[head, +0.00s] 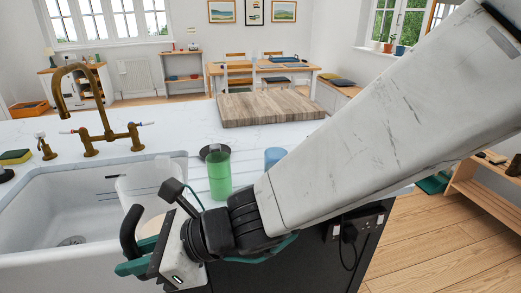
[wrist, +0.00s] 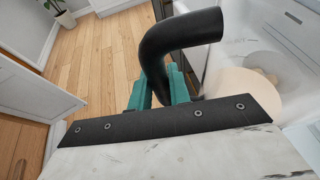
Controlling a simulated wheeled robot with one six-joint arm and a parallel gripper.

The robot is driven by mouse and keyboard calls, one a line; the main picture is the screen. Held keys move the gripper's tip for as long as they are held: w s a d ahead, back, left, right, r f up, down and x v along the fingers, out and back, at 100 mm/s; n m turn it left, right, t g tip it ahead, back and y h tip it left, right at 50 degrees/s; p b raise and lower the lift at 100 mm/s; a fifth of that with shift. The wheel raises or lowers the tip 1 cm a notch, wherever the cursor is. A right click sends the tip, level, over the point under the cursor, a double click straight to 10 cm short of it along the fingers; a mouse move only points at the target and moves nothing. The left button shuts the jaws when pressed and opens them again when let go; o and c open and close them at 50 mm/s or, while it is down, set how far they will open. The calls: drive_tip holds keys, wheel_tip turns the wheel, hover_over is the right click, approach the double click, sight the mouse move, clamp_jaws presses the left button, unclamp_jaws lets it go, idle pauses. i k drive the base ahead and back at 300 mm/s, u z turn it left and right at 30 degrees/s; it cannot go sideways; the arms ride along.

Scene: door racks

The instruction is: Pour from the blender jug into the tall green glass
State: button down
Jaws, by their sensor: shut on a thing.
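The blender jug (head: 140,188) is clear, with a black handle (head: 130,232) and something beige low inside. It is in front of the sink's right side in the head view, looking roughly upright; its exact tilt is hard to tell. My gripper (head: 140,255) has teal fingers shut on the handle. In the wrist view the handle (wrist: 178,38) curves up from between the fingers, and part of the clear jug (wrist: 257,62) shows at right with a beige round area. The tall green glass (head: 219,177) stands upright on the white counter, right of the jug and apart from it.
A blue cup (head: 274,157) stands right of the glass, close to my arm. A dark round item (head: 212,150) lies behind the glass. A wooden board (head: 268,107) is farther back. The white sink (head: 60,205) and brass tap (head: 88,110) are at left.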

sight(220, 177)
drive_tip(key=z, duration=1.7)
drive_tip(key=k, duration=0.85)
drive_tip(key=u, duration=1.1)
drive_tip(key=i, duration=0.5)
